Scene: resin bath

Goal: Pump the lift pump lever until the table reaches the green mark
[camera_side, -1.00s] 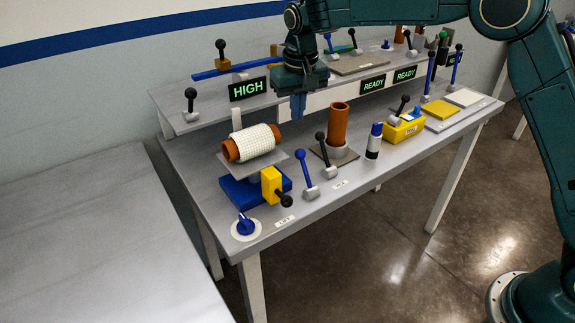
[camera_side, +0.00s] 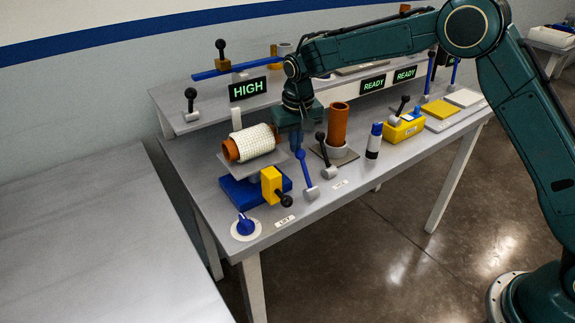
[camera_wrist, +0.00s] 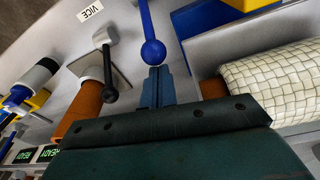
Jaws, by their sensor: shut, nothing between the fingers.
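My gripper (camera_side: 297,143) is shut and empty, pointing down just above the ball of a blue lever (camera_side: 305,170). In the wrist view its fingertips (camera_wrist: 158,75) are right at the blue ball (camera_wrist: 153,52); I cannot tell whether they touch. A lift unit with a blue base (camera_side: 240,190), a yellow block (camera_side: 271,183) and a black-knobbed handle (camera_side: 286,201) stands to the left, behind a LIFT label (camera_side: 284,221). Its grey table (camera_side: 287,158) carries a white-wrapped orange roll (camera_side: 252,143), also in the wrist view (camera_wrist: 270,85). I cannot make out a green mark.
A blue dial (camera_side: 246,226) sits at the front left corner. A HIGH sign (camera_side: 248,89) stands behind the roll.

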